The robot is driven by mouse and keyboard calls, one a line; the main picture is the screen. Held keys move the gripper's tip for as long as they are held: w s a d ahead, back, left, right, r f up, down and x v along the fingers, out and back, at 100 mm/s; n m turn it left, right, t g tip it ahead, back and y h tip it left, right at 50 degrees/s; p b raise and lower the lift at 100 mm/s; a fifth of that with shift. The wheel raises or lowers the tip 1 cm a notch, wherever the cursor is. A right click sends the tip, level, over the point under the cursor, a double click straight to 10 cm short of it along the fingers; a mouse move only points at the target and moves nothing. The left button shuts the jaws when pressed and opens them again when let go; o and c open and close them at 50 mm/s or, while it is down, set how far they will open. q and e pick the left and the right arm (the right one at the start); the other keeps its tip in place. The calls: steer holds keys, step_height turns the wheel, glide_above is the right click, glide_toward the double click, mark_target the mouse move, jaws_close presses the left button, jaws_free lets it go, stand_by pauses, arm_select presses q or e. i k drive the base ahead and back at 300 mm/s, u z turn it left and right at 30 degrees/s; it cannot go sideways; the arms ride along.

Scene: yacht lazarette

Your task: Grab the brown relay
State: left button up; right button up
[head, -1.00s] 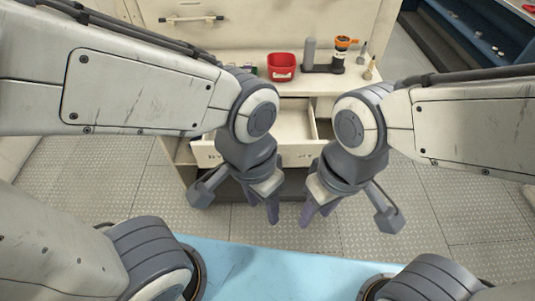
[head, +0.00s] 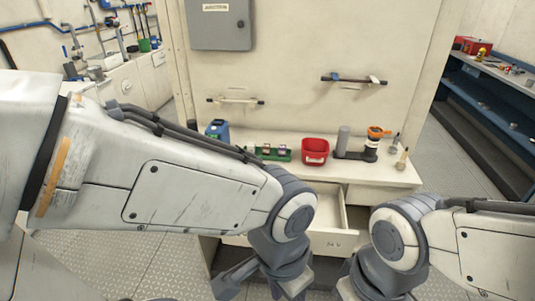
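I cannot make out a brown relay for certain. A small green holder (head: 263,157) on the counter carries several small items, too small to tell apart; one looks pinkish or brownish. My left gripper (head: 293,288) is at the bottom middle, in front of the counter and below its top. My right gripper (head: 347,289) is beside it to the right, also low. The lower parts of both grippers are cut off by the picture's bottom edge, so their fingertips are hidden. Both are well apart from the green holder.
The counter (head: 350,172) also holds a blue container (head: 217,131), a red bin (head: 315,152), a grey cylinder (head: 343,139) and an orange-topped item (head: 376,140). An open drawer (head: 330,241) juts out below. Handrails and a grey cabinet (head: 220,24) are on the wall behind.

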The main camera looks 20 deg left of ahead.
mark_target(266, 147)
steer(key=u, duration=2)
steer(key=i, duration=2.1)
steer(key=z, duration=1.95)
